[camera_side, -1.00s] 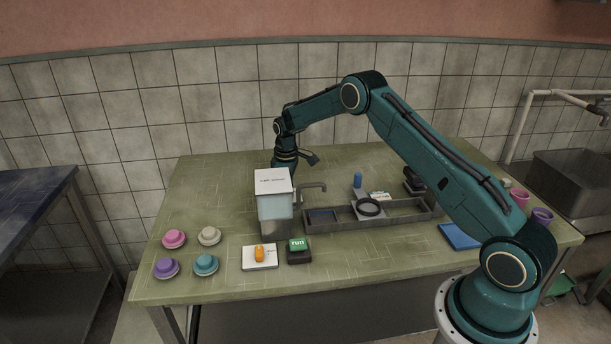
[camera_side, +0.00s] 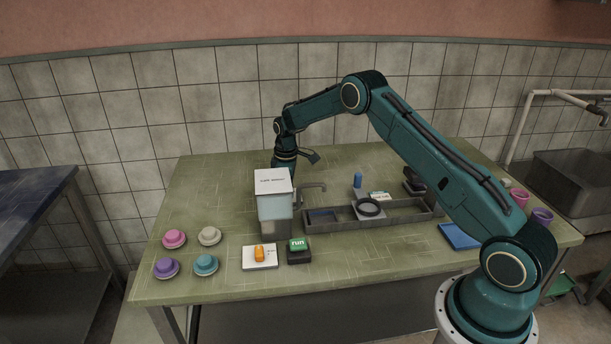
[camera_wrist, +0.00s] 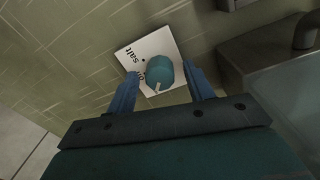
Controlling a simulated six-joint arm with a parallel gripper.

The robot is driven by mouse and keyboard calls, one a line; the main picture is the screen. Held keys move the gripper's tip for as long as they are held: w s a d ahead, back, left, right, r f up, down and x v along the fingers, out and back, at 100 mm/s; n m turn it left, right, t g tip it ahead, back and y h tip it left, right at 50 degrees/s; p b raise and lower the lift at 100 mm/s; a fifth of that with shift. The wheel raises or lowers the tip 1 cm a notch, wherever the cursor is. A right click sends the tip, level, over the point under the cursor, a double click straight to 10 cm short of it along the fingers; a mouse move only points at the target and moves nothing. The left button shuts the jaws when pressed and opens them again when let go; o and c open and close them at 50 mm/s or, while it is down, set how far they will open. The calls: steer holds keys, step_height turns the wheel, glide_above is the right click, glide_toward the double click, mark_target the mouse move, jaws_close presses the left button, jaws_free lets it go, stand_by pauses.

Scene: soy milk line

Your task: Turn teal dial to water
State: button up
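In the wrist view the teal dial (camera_wrist: 160,72) sits on a white plate (camera_wrist: 151,46) with a pale pointer mark on its lower edge. The plate reads "Salt" at upper left; a second word beside the dial is partly covered. My gripper (camera_wrist: 160,68) is open, its two blue fingers on either side of the dial, with small gaps showing between them and the dial. In the side view the dial and my fingertips are hidden behind the machine (camera_side: 274,208) with the clear tank.
A tap (camera_side: 314,188) and long grey trough (camera_side: 330,224) stand right of the machine. An orange switch (camera_side: 259,253) and green run button (camera_side: 298,244) are in front. The table's back left is clear.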

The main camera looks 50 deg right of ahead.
step_height(320, 180, up, 14)
steer(key=shift+a, duration=0.15)
stand_by(0.7)
steer(key=shift+s+f, duration=0.1)
